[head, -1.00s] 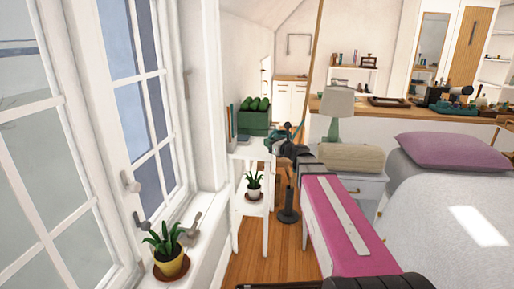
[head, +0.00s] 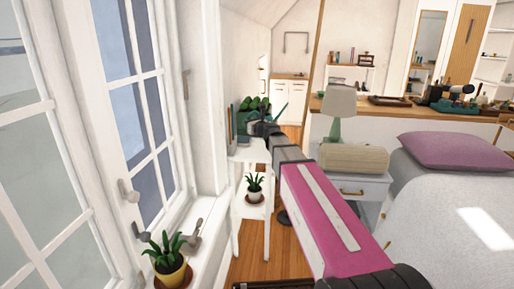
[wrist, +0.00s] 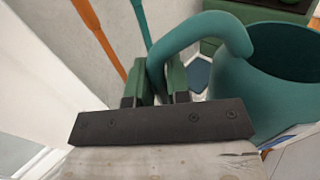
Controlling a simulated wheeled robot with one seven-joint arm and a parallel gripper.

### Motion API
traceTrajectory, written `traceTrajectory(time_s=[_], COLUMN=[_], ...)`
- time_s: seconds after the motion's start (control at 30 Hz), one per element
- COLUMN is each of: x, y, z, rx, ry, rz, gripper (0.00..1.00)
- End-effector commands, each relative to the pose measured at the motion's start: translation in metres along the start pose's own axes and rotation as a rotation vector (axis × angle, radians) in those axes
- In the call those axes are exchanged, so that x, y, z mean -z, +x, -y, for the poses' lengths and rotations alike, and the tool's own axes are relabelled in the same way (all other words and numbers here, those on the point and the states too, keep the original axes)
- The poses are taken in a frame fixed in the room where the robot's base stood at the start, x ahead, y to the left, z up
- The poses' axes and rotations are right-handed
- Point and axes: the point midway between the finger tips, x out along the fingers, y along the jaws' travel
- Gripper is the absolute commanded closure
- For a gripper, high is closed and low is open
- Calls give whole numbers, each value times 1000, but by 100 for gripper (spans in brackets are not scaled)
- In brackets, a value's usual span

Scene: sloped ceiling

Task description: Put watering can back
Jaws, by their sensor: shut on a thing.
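The teal watering can shows large in the wrist view, with its round open body (wrist: 265,90) at right and its curved handle (wrist: 195,35) beside it. My gripper (wrist: 160,92) is shut on the handle. In the head view my gripper (head: 262,130) is over the top of the white plant stand (head: 248,151), in front of the green crate. A teal part of the can (head: 279,113) shows just past it; my arm hides most of the rest. I cannot tell whether the can touches the stand.
A green crate (head: 241,122) of dark green produce stands at the back of the stand. Orange (wrist: 98,35) and teal (wrist: 140,22) rods stand near the wall. A potted plant (head: 254,188) sits on the lower shelf, another (head: 170,262) on the sill. Windows close off the left.

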Motion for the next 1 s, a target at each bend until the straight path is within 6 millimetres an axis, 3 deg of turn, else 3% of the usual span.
traceTrajectory(time_s=[0.2,0.47,0.7,1.0], x=[30,47,77,86], y=[0,0,0,0], z=[0,0,0,0], rx=[-1,-1,-1,-1], ry=[1,-1,0,-2], rz=[-1,0,-1,1], gripper=[100,100,100,100])
